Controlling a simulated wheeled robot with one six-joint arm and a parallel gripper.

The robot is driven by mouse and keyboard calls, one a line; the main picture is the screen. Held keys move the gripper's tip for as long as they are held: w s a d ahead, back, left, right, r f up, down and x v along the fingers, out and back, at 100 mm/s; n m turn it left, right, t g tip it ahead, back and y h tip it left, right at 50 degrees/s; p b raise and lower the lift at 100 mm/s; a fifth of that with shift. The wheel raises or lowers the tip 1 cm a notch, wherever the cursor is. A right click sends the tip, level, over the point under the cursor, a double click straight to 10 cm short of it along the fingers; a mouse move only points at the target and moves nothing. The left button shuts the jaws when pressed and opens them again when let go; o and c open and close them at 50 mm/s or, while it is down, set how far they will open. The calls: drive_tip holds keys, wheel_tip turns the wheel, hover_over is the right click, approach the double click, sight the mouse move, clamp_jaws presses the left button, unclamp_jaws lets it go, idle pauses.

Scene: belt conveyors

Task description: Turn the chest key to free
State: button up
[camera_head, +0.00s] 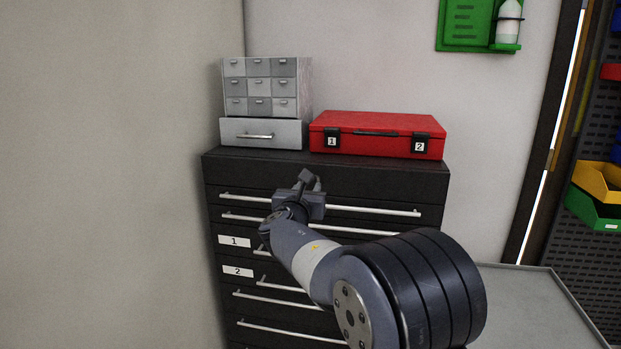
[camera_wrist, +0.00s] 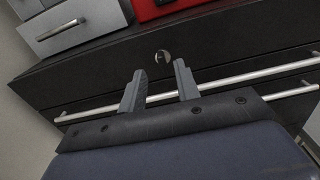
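The chest is a black drawer cabinet (camera_head: 420,180) with long silver handles, against the wall. In the wrist view a small round silver key or lock (camera_wrist: 163,56) sits on its top front panel, with a dark slot or tab at its middle; its exact turn is too small to tell. My gripper (camera_wrist: 160,80) is in front of that panel, its two fingers apart with nothing between them. The lock shows just beyond and between the fingertips, apart from them. In the head view my gripper (camera_head: 310,180) hides the lock.
A grey small-parts drawer unit (camera_head: 262,134) and a red case (camera_head: 375,122) with labels 1 and 2 stand on the chest. The top drawer's handle (camera_head: 375,210) runs just below my gripper. A grey table (camera_head: 530,300) is at the right.

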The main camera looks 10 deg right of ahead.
sight(313, 181)
drive_tip(key=shift+p+x, duration=0.65)
drive_tip(key=shift+x, duration=1.8)
drive_tip(key=shift+c, duration=0.3)
clamp_jaws()
